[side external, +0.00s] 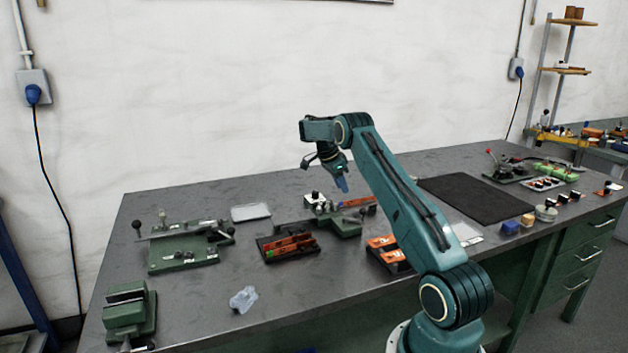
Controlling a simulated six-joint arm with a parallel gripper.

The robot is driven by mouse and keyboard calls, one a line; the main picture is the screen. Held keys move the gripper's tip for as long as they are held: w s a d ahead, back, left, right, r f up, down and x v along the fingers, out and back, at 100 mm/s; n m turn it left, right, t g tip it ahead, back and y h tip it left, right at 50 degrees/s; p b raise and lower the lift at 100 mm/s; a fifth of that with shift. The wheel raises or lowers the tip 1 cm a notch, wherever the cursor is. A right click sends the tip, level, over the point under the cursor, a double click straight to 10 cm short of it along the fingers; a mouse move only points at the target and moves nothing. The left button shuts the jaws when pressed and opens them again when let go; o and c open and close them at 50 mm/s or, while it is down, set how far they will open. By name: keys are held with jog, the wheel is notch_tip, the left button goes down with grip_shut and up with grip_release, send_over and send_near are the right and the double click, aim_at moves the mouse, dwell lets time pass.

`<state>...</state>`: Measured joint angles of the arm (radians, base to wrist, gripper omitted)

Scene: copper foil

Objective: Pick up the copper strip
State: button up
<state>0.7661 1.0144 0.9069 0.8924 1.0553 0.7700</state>
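My gripper (342,186) hangs above the middle of the workbench, its blue fingertips pointing down. They are too small in view to show a gap or anything held. Copper-orange strips (290,246) lie in a dark tray (268,257) left of and nearer the camera than the gripper. More orange pieces (382,241) sit in a dark holder, partly hidden behind my arm. Another orange-brown strip (358,201) shows just right of the fingertips, near a green fixture. I cannot tell which of these is the task's copper strip.
A green fixture (346,222) stands just below the gripper in the picture. A larger green jig (185,250) and a vise (128,312) stand at left. Crumpled clear plastic (243,299) lies near the front. A black mat (478,198) leaves free room at right.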

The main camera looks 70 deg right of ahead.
aim_at(350, 203)
jog(key=shift+x, duration=3.1)
grip_shut()
